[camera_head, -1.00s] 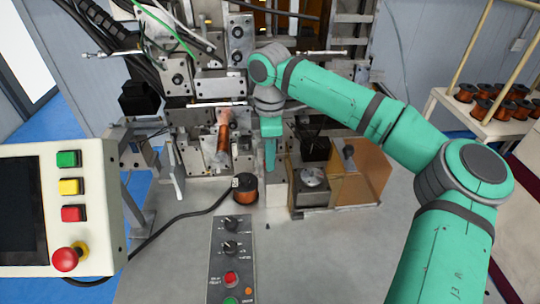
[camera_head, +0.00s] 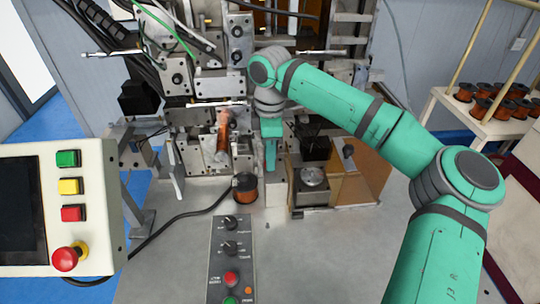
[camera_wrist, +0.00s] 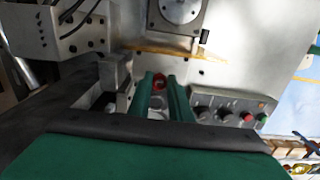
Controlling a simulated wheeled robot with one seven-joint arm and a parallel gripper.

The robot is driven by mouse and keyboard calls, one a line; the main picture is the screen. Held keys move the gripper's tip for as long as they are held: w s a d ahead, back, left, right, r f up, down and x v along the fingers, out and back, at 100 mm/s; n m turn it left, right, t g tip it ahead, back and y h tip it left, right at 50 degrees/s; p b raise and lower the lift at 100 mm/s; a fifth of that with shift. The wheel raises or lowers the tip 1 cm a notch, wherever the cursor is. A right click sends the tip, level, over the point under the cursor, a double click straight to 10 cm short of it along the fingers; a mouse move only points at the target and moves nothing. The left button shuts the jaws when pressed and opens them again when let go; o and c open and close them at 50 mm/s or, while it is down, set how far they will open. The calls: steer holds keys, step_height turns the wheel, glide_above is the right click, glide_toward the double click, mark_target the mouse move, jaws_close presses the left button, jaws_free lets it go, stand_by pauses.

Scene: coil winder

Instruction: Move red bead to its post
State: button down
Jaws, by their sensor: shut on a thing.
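In the head view my gripper (camera_head: 270,166) points down in front of the winder, right of the copper-coloured coil (camera_head: 222,132). The bead cannot be made out there. I cannot pick out the bead's post in either view.
A copper wire spool (camera_head: 245,187) stands left of my gripper on the grey table. A metal block with a round top (camera_head: 312,178) stands to the right, beside an orange translucent panel (camera_head: 362,178). A knob panel (camera_head: 231,262) lies in front.

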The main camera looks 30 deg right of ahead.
steer(key=shift+f, duration=0.85)
steer(key=c, duration=1.5)
jaws_free()
steer(key=shift+c, duration=0.2)
steer(key=shift+r, duration=0.1)
step_height(320, 180, up, 10)
steer(key=shift+r, duration=0.25)
